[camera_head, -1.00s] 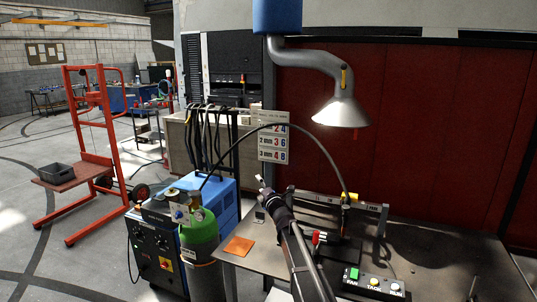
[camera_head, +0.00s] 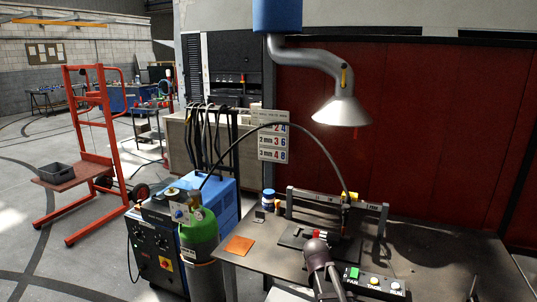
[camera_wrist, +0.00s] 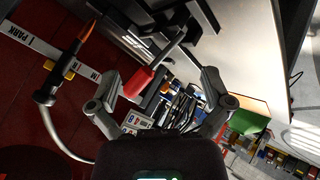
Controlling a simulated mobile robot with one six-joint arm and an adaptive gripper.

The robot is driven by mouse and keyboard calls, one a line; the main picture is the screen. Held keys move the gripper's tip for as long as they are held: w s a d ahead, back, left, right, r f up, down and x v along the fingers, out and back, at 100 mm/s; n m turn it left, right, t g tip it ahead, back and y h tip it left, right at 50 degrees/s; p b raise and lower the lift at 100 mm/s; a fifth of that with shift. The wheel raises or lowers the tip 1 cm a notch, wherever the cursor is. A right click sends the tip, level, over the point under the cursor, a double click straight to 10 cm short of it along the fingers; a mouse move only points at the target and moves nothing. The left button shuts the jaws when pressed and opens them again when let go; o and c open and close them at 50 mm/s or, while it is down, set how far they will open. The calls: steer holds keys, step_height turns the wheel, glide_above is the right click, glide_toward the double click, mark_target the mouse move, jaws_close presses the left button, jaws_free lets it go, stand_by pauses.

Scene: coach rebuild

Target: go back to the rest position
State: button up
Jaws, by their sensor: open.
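My arm shows in the head view at the bottom middle, folded low over the front of the workbench (camera_head: 270,262). My gripper's fingers are hidden behind the arm there. In the wrist view my gripper (camera_wrist: 161,76) is open, its two fingers spread apart with nothing held between them. A red-handled clamp (camera_wrist: 138,83) appears between the fingers, nearer the left one; whether it is touched cannot be told. The same red handle (camera_head: 319,233) shows on the bench in the head view.
A button box (camera_head: 375,283) sits at the bench's front. A frame with a crossbar (camera_head: 330,198) stands behind, with a hose arching to it. A lamp-like hood (camera_head: 341,110) hangs above. A green gas cylinder (camera_head: 199,232) stands left of the bench. An orange plate (camera_head: 240,244) lies on the bench's left.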

steer(key=s+f+m+g+y, duration=0.1)
steer(key=s+f+m+g, duration=0.2)
steer(key=s, duration=0.8)
steer(key=s+f+m+g+y, duration=0.1)
steer(key=s+g, duration=0.4)
steer(key=s, duration=0.7)
steer(key=shift+s+a+f+m+g+y, duration=0.15)
steer(key=shift+f+m+g+y, duration=0.2)
steer(key=shift+f+m, duration=0.65)
